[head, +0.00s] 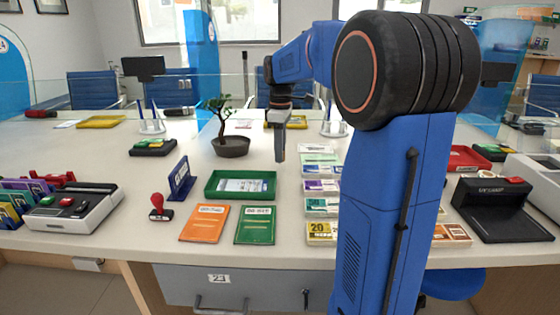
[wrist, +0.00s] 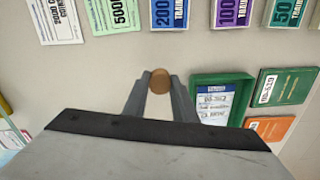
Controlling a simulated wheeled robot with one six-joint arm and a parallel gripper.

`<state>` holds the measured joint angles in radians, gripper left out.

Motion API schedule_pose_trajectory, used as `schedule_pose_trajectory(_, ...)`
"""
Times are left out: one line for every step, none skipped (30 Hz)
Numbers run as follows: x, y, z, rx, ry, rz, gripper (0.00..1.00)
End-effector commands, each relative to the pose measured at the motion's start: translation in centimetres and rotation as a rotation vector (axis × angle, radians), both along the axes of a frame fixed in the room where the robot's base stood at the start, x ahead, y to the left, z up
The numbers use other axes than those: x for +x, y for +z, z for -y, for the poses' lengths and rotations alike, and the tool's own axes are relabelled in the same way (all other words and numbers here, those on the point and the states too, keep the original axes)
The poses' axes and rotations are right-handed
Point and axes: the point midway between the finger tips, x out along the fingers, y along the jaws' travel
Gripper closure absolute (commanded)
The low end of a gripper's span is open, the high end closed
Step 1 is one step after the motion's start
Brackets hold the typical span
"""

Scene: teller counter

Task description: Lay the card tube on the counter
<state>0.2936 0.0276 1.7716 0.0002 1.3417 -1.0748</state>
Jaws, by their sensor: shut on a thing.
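My gripper (head: 279,155) hangs over the counter (head: 140,178), pointing down, right of the potted tree and behind the green tray. In the wrist view my gripper (wrist: 161,88) is shut on the card tube (wrist: 160,81). Only a round brown end of the tube shows there, between the fingertips, so it looks seen along its length. In the head view I cannot make out the tube apart from the fingers. The gap between it and the counter is hard to judge.
A green tray (head: 210,184) holding slips stands in front of my gripper, and a potted tree (head: 231,145) stands to its left. A column of banded packs (head: 322,186) lies to the right. Orange (head: 205,222) and green (head: 255,224) booklets lie near the front edge.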

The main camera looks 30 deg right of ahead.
Motion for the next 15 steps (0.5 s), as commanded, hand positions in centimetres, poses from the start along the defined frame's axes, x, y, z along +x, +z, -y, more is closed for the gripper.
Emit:
schedule_pose_trajectory(-0.1,-0.5,0.0,0.001,0.0,-0.002,0.96)
schedule_pose_trajectory(-0.1,-0.8,0.0,0.001,0.0,-0.004,0.96)
schedule_pose_trajectory(-0.1,-1.3,0.0,0.001,0.0,-0.004,0.96)
schedule_pose_trajectory(0.0,-1.7,0.0,0.001,0.0,-0.002,0.96)
schedule_pose_trajectory(-0.1,-2.2,0.0,0.001,0.0,-0.004,0.96)
schedule_pose_trajectory(-0.1,-2.7,0.0,0.001,0.0,-0.004,0.96)
schedule_pose_trajectory(-0.1,-3.0,0.0,0.001,0.0,-0.002,0.96)
schedule_pose_trajectory(0.0,-3.2,0.0,0.0,0.0,-0.001,0.96)
schedule_pose_trajectory(0.0,-3.4,0.0,0.0,0.0,-0.001,0.96)
schedule_pose_trajectory(0.0,-3.4,0.0,0.001,0.0,-0.001,0.96)
schedule_pose_trajectory(0.0,-3.4,0.0,0.001,0.0,-0.001,0.96)
schedule_pose_trajectory(0.0,-3.4,0.0,0.001,0.0,-0.001,0.96)
schedule_pose_trajectory(0.0,-3.4,0.0,0.001,0.0,-0.001,0.96)
schedule_pose_trajectory(0.0,-3.4,0.0,0.001,0.0,-0.001,0.96)
schedule_pose_trajectory(0.0,-3.4,0.0,0.001,0.0,-0.001,0.96)
